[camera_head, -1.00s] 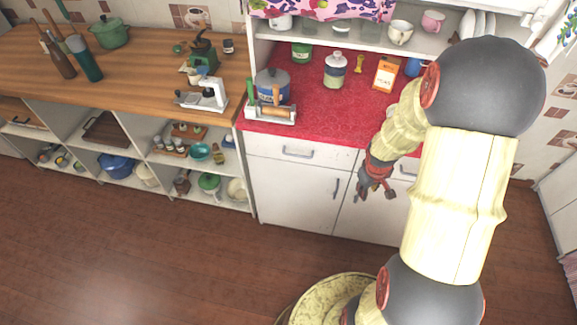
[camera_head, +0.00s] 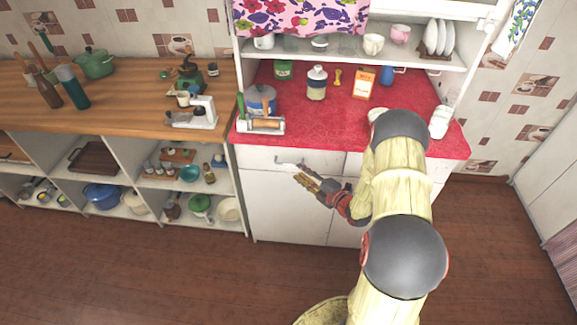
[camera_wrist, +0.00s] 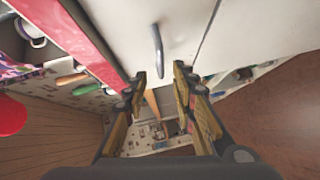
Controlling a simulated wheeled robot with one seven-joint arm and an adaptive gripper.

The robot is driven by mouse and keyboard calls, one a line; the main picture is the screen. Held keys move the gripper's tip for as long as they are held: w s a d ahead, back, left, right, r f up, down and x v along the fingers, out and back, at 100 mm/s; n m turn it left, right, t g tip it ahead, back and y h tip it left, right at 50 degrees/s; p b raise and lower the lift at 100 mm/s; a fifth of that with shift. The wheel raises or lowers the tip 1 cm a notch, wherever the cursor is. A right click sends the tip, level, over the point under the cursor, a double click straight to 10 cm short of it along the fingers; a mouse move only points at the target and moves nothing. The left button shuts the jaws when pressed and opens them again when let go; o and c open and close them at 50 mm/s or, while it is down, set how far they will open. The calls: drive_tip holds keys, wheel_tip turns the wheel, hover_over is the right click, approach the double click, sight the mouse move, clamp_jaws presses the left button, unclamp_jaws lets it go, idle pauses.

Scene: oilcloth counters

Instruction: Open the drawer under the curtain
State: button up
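The white drawer (camera_head: 262,160) is under the red counter, below the floral pink curtain (camera_head: 300,17). Its front looks flush with the cabinet, so it is shut. Its grey bar handle (camera_head: 288,162) is just above my gripper (camera_head: 303,179) in the head view. In the wrist view the handle (camera_wrist: 157,48) stands ahead of my gripper (camera_wrist: 160,72), with its lower end between the two fingertips in the picture. My gripper is open and empty. The gap in depth between fingertips and handle is hard to judge, and I see no grip on it.
The red counter (camera_head: 300,128) holds a blue pot (camera_head: 262,98), a jar (camera_head: 317,84) and an orange box (camera_head: 363,82). White cabinet doors (camera_head: 280,208) are below the drawer. My arm hides the right part of the cabinet. The floor in front is clear at the left.

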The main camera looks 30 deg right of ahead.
sight(290, 164)
drive_tip(key=b+x, duration=0.1)
drive_tip(key=x, duration=0.6)
drive_tip(key=shift+w+f+b, duration=0.15)
drive_tip(key=shift+w+b, duration=0.15)
drive_tip(key=c, duration=0.4)
clamp_jaws()
